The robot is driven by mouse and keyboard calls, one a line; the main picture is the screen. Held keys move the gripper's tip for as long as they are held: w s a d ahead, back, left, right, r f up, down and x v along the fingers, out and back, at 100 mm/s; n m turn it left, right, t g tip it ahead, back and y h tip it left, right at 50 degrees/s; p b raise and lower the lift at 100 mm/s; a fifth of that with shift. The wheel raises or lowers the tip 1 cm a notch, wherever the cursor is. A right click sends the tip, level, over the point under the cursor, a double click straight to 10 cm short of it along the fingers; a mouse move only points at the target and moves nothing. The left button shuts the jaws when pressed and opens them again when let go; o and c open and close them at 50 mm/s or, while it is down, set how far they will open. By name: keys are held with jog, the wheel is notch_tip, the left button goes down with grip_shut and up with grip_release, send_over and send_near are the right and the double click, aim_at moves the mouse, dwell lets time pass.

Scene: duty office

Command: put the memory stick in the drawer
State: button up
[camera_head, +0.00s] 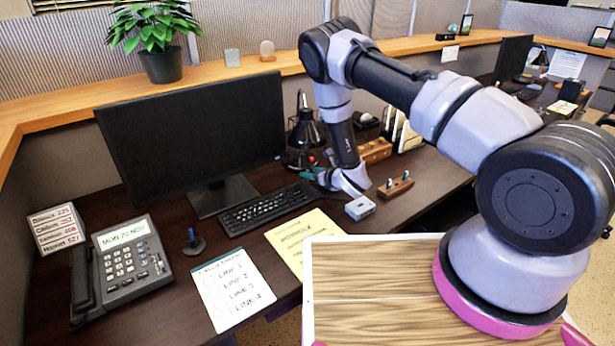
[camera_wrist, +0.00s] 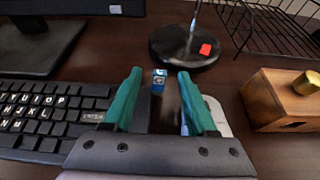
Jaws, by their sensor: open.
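A small blue block with a pale mark, apparently the memory stick (camera_wrist: 159,80), lies on the dark desk beyond the keyboard's right end. My gripper (camera_wrist: 157,78) is open, its two green fingers on either side of the blue block with gaps between. In the head view my gripper (camera_head: 314,175) is low over the desk beside the keyboard, and the block cannot be made out there. A wooden box with a brass knob, possibly the drawer unit, is at the right of the wrist view (camera_wrist: 272,103); a wooden box (camera_head: 375,151) also shows behind my arm in the head view.
The keyboard (camera_wrist: 52,118) is left of my gripper. A black lamp base (camera_wrist: 183,47) with a red piece (camera_wrist: 206,49) stands beyond. A pale grey box (camera_head: 360,207) and a wooden holder with blue-and-white pieces (camera_head: 396,188) are close on the right.

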jog(key=shift+w+a+f, duration=0.2)
jog(key=shift+w+a, duration=0.1)
jog(key=shift+w, duration=0.1)
grip_shut()
jog(key=shift+r, duration=0.1)
